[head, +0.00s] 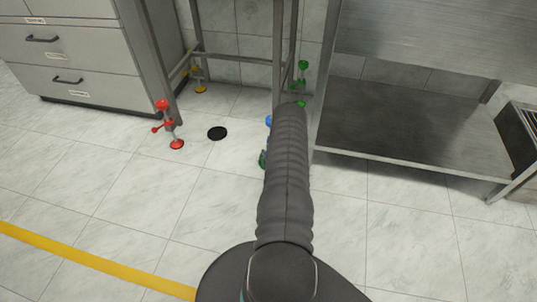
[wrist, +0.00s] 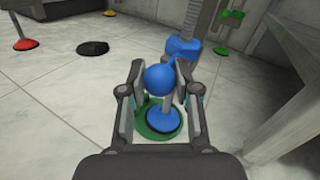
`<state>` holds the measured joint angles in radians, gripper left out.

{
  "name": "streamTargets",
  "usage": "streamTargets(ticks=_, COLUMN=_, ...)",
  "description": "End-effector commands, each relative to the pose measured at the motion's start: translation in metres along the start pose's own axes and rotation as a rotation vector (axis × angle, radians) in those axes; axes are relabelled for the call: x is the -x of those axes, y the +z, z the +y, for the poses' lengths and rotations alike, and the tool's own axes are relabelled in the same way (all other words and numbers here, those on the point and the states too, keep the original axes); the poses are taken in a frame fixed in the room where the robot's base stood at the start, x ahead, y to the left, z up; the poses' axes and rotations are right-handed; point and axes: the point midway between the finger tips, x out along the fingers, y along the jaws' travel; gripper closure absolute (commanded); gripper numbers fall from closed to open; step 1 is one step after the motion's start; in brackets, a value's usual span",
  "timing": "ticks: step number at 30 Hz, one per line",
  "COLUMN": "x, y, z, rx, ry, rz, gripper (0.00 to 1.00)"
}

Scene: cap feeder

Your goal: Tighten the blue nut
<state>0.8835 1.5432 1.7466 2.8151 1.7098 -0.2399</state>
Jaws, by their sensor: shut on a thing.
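The blue nut (wrist: 183,48) sits on a grey threaded rod in the wrist view. A short blue handle runs from it to a round blue knob (wrist: 160,78). My gripper (wrist: 161,82) has a finger on each side of this knob and is shut on it. Below the knob, a grey stem ends in a blue foot (wrist: 164,121) on a green disc (wrist: 147,128) on the floor. In the head view only a small blue part (head: 268,120) shows beside my arm, which hides the gripper and most of the nut.
A red levelling foot (head: 176,143) stands left of a black floor disc (head: 217,133). Green (head: 303,65) and yellow (head: 200,88) fittings are farther back on the metal frame (head: 235,60). A steel shelf (head: 400,120) stands close on the right. The floor at front left is clear.

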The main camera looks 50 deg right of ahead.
Motion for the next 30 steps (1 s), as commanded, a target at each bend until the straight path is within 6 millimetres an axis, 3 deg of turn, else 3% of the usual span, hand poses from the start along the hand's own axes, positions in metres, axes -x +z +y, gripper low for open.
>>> streamTargets(ticks=1, x=-0.004, y=0.002, z=0.0, rx=0.002, ry=0.002, rz=-0.007, gripper=1.0)
streamTargets(ticks=2, x=-0.004, y=0.003, z=0.0, rx=0.002, ry=0.002, rz=-0.007, gripper=0.61)
streamTargets(ticks=4, x=-0.003, y=0.002, z=0.0, rx=0.002, ry=0.001, rz=-0.007, gripper=0.44)
streamTargets(ticks=16, x=0.004, y=0.0, z=-0.001, rx=0.0, ry=0.001, rz=-0.001, gripper=0.42)
streamTargets(ticks=30, x=0.066, y=0.0, z=0.0, rx=0.0, ry=0.001, rz=-0.002, gripper=0.42)
